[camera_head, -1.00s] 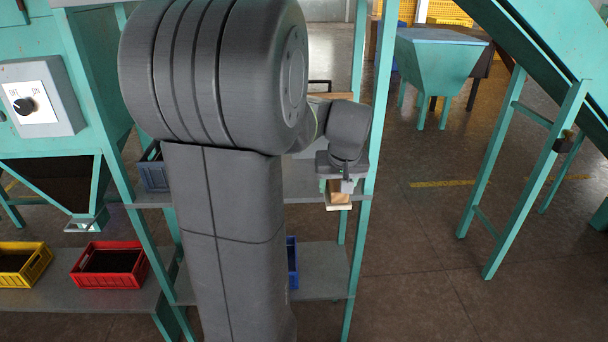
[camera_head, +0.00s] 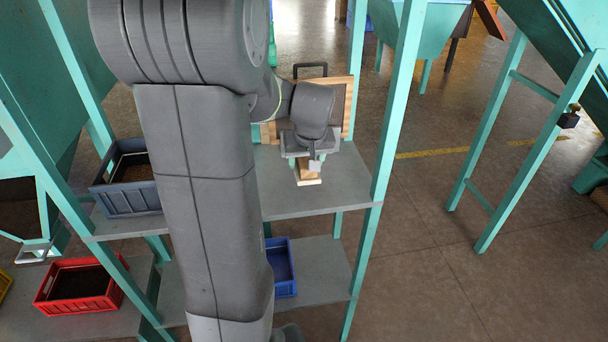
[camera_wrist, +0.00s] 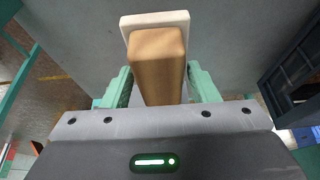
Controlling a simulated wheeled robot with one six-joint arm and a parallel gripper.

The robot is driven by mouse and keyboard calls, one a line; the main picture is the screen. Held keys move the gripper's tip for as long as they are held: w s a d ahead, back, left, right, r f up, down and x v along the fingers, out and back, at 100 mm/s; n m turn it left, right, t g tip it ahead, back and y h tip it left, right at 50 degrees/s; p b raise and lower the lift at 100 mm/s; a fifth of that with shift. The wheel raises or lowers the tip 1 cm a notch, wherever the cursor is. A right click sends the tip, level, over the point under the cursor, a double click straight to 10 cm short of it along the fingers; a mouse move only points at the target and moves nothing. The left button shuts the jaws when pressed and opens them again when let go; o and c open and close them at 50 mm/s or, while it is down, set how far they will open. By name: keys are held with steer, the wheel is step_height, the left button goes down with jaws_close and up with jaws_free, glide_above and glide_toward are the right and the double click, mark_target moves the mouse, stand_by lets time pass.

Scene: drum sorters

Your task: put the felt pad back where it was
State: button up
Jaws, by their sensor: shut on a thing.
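The felt pad is a wooden block with a flat whitish pad on its end; the whitish pad (camera_wrist: 184,19) and the wooden grip (camera_wrist: 157,60) show large in the wrist view. My gripper (camera_wrist: 158,88) is shut on the wooden grip, with a green finger on each side. In the head view my gripper (camera_head: 306,164) holds the felt pad (camera_head: 309,182) pad-end down over the right part of the grey upper shelf (camera_head: 335,190). I cannot tell whether the pad touches the shelf.
A grey-blue crate (camera_head: 130,203) stands at the upper shelf's left. A blue crate (camera_head: 287,287) is on the lower shelf, and a red crate (camera_head: 50,310) is at lower left. A framed wooden panel (camera_head: 346,90) stands behind my gripper. A green post (camera_head: 391,130) rises at the right.

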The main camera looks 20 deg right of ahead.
steer(key=shift+f+p, duration=0.35)
steer(key=shift+f, duration=2.45)
steer(key=o, duration=0.9)
steer(key=b+v, duration=0.1)
steer(key=v, duration=1.1)
